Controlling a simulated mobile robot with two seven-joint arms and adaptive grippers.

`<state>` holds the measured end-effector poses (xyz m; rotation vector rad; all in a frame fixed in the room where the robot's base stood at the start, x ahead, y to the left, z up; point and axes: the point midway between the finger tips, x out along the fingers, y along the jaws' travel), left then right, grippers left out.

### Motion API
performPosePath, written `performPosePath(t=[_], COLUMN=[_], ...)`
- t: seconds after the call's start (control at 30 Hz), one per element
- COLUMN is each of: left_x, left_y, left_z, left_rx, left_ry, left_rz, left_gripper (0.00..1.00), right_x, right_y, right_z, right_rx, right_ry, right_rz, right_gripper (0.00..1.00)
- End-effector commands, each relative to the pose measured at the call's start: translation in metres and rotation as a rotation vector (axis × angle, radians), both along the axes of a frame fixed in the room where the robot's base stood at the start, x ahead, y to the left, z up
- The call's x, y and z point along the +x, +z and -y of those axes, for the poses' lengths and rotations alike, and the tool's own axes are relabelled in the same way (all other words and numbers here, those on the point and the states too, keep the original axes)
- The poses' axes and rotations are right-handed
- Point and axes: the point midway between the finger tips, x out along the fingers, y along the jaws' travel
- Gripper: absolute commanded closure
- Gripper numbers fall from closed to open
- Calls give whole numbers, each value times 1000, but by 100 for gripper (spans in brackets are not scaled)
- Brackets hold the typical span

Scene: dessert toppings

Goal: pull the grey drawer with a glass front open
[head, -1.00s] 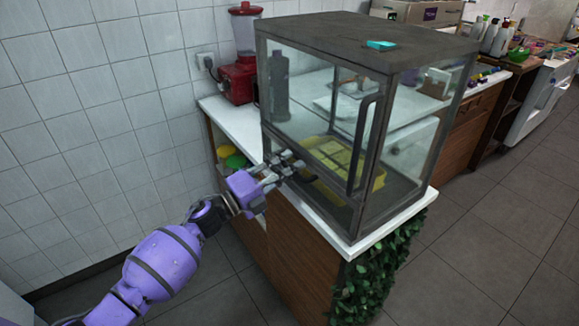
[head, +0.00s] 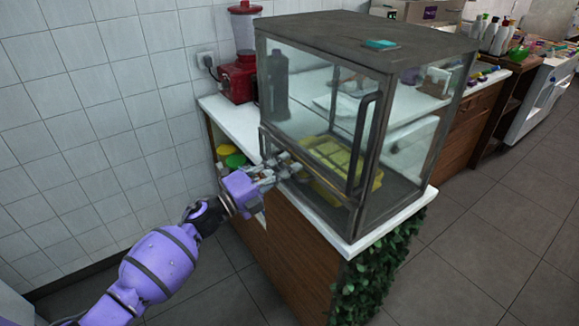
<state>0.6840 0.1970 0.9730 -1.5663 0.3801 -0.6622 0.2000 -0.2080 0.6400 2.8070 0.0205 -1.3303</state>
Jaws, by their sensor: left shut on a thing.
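The grey case with a glass front (head: 312,92) stands on a white counter. A tall dark vertical handle (head: 362,142) is on the right part of its front. A yellow tray (head: 325,157) shows through the glass, low inside. My left gripper (head: 286,166) is at the lower left of the glass front, short of the vertical handle. It is shut on a part of the grey drawer's low front, and its fingers hide the exact spot held. I cannot tell a clear gap at the drawer. My right gripper is not in view.
A red blender (head: 240,75) stands behind the case at the left. A small teal item (head: 380,44) lies on the case top. Green leaves (head: 375,275) hang at the counter's right end. The floor (head: 480,250) at the right is clear.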

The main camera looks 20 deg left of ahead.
Motion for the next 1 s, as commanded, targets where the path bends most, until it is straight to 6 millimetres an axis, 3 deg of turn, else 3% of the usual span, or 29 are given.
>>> performPosePath(t=[0.17,0.7,1.0], left_x=[-25,-134,-172], left_y=[-1,-2,-2], left_z=[-19,-104,-133], left_rx=[2,1,2], left_ry=[1,2,0], left_rz=[-3,-5,-5], left_gripper=[100,100,100], right_x=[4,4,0], right_y=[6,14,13], right_z=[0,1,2], right_rx=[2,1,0], right_ry=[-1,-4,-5], right_rz=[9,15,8], right_gripper=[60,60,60])
